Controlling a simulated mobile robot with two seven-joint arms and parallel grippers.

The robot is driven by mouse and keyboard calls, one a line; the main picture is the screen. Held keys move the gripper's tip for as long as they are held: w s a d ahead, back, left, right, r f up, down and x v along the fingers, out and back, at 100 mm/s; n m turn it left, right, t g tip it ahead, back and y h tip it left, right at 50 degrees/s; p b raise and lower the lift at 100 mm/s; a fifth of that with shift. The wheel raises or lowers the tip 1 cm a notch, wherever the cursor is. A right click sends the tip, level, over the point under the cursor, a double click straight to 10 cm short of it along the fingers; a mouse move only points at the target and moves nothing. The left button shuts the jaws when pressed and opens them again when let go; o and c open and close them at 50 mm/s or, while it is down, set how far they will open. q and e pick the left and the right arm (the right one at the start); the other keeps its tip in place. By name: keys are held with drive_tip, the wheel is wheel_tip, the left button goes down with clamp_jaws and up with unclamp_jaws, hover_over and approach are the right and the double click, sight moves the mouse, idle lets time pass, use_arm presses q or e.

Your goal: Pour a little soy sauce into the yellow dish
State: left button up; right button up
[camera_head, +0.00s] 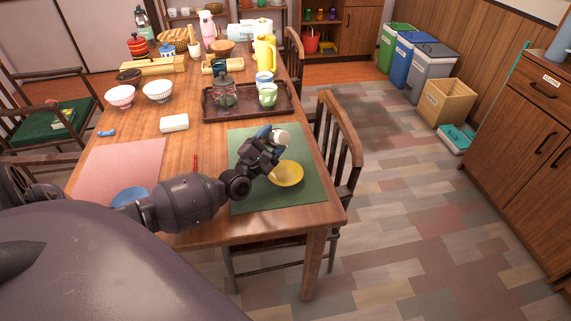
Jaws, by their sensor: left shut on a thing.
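The yellow dish (288,174) lies on the green mat (250,197) at the table's near right corner. My left arm comes in from the left, and my left gripper (268,141) is just above and behind the dish in the picture. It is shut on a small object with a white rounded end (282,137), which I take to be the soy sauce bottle. The gripper hides most of it, so I cannot tell its tilt or see any sauce. My right gripper is not in view.
A dark tray (283,113) with a glass jar (224,92) and cups stands behind the green mat. A pink mat (128,163) with a blue dish (130,194) lies at left. A chair (343,150) stands against the right edge.

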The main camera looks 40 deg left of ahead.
use_arm(q)
drive_tip(key=shift+w+r+m, duration=0.1)
drive_tip(key=shift+r+m, duration=0.15)
drive_tip(key=shift+m, duration=0.25)
idle(0.4)
drive_tip(key=shift+a+r+m+t+h, duration=0.1)
drive_tip(key=shift+r+m+t+h, duration=0.2)
drive_tip(key=shift+m+h, duration=0.55)
idle(1.5)
